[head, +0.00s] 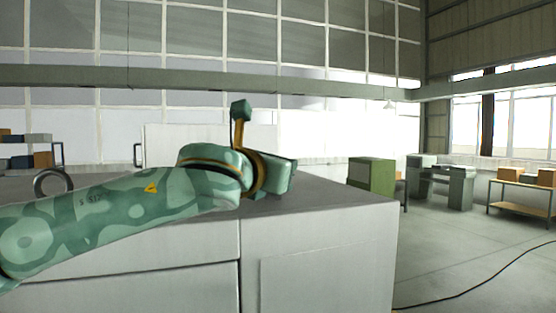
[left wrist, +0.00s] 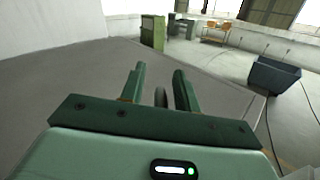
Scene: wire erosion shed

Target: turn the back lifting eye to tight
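A dark ring, a lifting eye (left wrist: 160,97), stands on the grey machine top in the left wrist view. It shows nearly edge-on between the two fingers of my left gripper (left wrist: 160,72). The fingers are apart, with a gap on each side of the ring; I see no grip on it. In the head view my left gripper (head: 282,177) is over the machine top, and this eye is hidden behind my arm. A second dark lifting eye (head: 53,182) stands upright at the left of the top. How tight either eye is cannot be seen. My right gripper is not in view.
The machine top (head: 335,198) is clear to the right of my gripper. A green cabinet (head: 372,175) stands beyond its right edge. A dark bin (left wrist: 274,76) and a cable (head: 470,290) are on the floor at the right.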

